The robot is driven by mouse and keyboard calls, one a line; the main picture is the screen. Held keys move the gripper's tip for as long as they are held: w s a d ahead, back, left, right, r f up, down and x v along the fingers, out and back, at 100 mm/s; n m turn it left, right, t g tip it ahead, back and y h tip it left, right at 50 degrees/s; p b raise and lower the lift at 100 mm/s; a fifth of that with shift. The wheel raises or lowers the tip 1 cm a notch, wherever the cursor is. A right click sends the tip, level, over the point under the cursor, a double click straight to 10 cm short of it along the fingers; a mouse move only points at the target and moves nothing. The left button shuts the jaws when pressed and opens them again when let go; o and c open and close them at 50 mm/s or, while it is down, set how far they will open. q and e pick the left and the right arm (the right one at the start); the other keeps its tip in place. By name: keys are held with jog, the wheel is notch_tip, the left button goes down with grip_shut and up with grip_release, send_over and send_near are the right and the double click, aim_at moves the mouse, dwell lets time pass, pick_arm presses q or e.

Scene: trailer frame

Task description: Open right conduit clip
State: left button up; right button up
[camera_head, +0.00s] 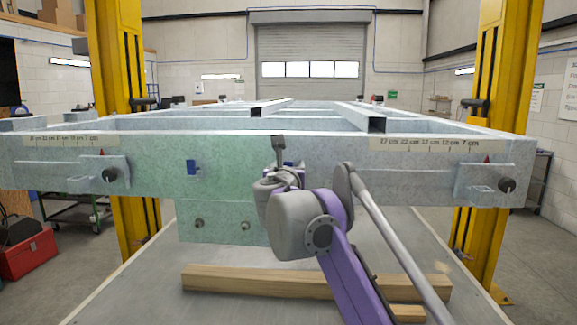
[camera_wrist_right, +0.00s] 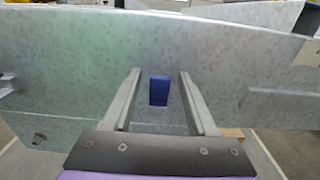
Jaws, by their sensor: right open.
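A blue conduit clip (camera_wrist_right: 159,90) sits on the front face of the galvanized trailer frame (camera_wrist_right: 80,60), centred between my right gripper's fingers in the right wrist view. My right gripper (camera_wrist_right: 159,74) is open, with one finger on each side of the clip and a gap on both sides. In the head view my right gripper (camera_head: 278,145) is in front of the frame's middle and mostly hides this clip. A second blue clip (camera_head: 191,167) shows on the frame to the left. Whether the right clip is open or closed is too small to tell. My left gripper is not in view.
Yellow lift posts stand at left (camera_head: 122,60) and right (camera_head: 499,80). Wooden beams (camera_head: 235,279) lie on the grey surface below the frame. Brackets with dark knobs are on the frame at left (camera_head: 109,175) and right (camera_head: 506,185). The frame face around the clip is clear.

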grip_shut()
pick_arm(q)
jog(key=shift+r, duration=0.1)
pick_arm(e)
jog(key=shift+s+r+t+p, duration=0.1)
jog(key=shift+s+t+p, duration=0.1)
jog(key=shift+t+p, duration=0.4)
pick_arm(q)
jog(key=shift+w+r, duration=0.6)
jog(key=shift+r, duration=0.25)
pick_arm(e)
jog(key=shift+s+f+t, duration=0.1)
jog(key=shift+s+t, duration=0.1)
jog(key=shift+t, duration=0.75)
jog(key=shift+s+f+t, duration=0.1)
jog(key=shift+s+t, duration=0.15)
jog(key=shift+t, duration=0.75)
jog(key=shift+s+f+t, duration=0.1)
jog(key=shift+s+t, duration=0.1)
jog(key=shift+t, duration=0.75)
grip_release()
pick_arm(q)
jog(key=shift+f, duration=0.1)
pick_arm(e)
jog(key=shift+s+f, duration=0.1)
